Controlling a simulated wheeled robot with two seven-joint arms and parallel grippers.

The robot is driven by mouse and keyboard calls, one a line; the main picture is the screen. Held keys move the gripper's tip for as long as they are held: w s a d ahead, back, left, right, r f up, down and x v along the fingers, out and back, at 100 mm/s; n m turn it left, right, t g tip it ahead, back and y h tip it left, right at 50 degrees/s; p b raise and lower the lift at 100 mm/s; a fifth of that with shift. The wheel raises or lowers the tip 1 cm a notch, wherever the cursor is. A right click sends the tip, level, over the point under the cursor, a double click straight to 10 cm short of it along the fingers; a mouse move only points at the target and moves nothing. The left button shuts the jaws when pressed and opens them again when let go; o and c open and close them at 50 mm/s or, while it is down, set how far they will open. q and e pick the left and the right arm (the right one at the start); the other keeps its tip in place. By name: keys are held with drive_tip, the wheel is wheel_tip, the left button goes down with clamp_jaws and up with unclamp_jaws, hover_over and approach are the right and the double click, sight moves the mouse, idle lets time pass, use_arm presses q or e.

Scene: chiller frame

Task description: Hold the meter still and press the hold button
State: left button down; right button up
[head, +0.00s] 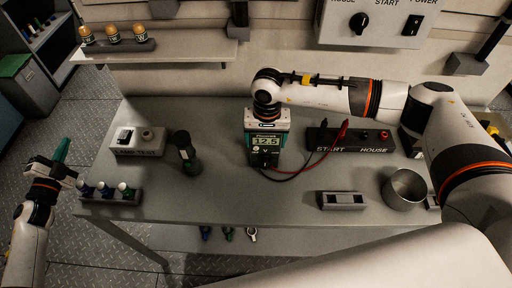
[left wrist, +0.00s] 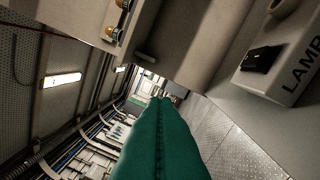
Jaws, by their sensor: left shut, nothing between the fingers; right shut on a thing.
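The green meter (head: 254,157) stands upright on the grey table (head: 235,205), its display reading about 12.5. Red and black leads come from its lower front. My right gripper (head: 266,122) is shut on the meter's top from above, and its fingers hide part of the top. I cannot make out the hold button. My left gripper (head: 62,150) is shut and empty, off the table's left edge, well away from the meter. Its closed green fingers also fill the lower middle of the left wrist view (left wrist: 160,130).
A lamp test box (head: 138,141) and a dark flashlight-like thing (head: 186,152) stand between my left gripper and the meter. A rack with several small bottles (head: 110,194) is at the front left. A terminal block (head: 350,139) and metal cup (head: 404,189) are right.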

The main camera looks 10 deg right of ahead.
sight(256, 148)
use_arm(q)
drive_tip(key=s+d+r+m+g+h, duration=0.2)
drive_tip(key=d+h, duration=0.2)
drive_tip(key=d, duration=0.6)
drive_tip(key=s+d+r+m+g+h, duration=0.1)
drive_tip(key=s+d+m+g+h, duration=0.15)
drive_tip(key=d, duration=0.65)
drive_tip(key=s+d+r+m+g+h, duration=0.15)
drive_tip(key=d+h, duration=0.35)
drive_tip(key=d, duration=0.5)
drive_tip(key=s+d+f+n+g, duration=0.1)
drive_tip(key=s+d+f, duration=0.3)
drive_tip(key=s+d, duration=0.4)
drive_tip(key=s+d+f+n+g+h, duration=0.1)
drive_tip(key=s+d+f, duration=0.4)
drive_tip(key=s+d, duration=0.3)
drive_tip(key=shift+s+d+g, duration=0.25)
drive_tip(key=shift+d+g, duration=0.05)
drive_tip(key=shift+d, duration=0.45)
drive_tip(key=shift+w, duration=0.15)
drive_tip(key=w+d, duration=0.2)
drive_tip(key=w, duration=0.6)
drive_tip(key=shift+w+d, duration=0.15)
drive_tip(key=shift+d, duration=0.05)
drive_tip(key=shift+w+d, duration=0.1)
drive_tip(key=shift+w, duration=0.3)
